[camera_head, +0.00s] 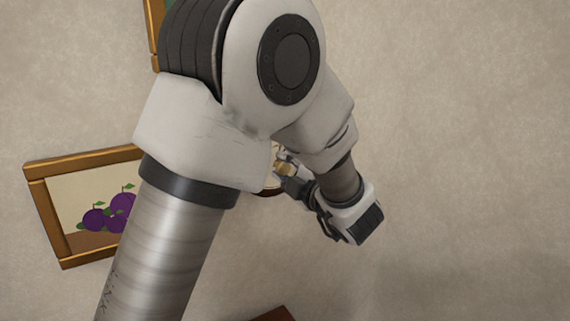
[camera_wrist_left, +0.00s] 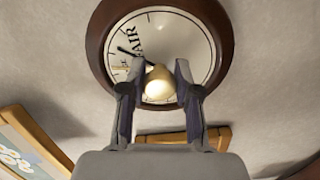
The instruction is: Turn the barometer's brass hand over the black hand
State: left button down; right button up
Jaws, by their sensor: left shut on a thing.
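The barometer (camera_wrist_left: 190,35) hangs on the wall, with a round dark wooden rim and a pale dial. In the head view only a small part of it (camera_head: 272,187) shows behind my left arm. Its black hand (camera_wrist_left: 130,54) points to the upper left, by the word FAIR. A thin brass-coloured line left of the left finger may be the brass hand; its position is hard to tell. My left gripper (camera_wrist_left: 160,76) is shut on the brass knob (camera_wrist_left: 158,84) at the dial's middle, one finger on each side. It also shows in the head view (camera_head: 284,174). My right gripper is out of view.
A framed picture of plums (camera_head: 85,205) hangs left of the barometer. Another frame (camera_head: 154,35) shows at the top, partly behind my arm. A brown edge (camera_head: 274,315) shows at the bottom. The wall on the right is bare.

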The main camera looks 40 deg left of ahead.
pick_arm(q)
jog(key=m+p, duration=0.2)
jog(key=m, duration=0.3)
jog(key=shift+p, duration=0.3)
jog(key=shift+f+m, duration=0.1)
jog(key=shift+m, duration=0.2)
jog(key=c, duration=0.8)
grip_release()
jog(key=shift+c, duration=0.2)
notch_tip(320, 180, up, 10)
jog(key=shift+d+r, duration=0.1)
jog(key=shift+d, duration=0.05)
jog(key=shift+a, duration=0.25)
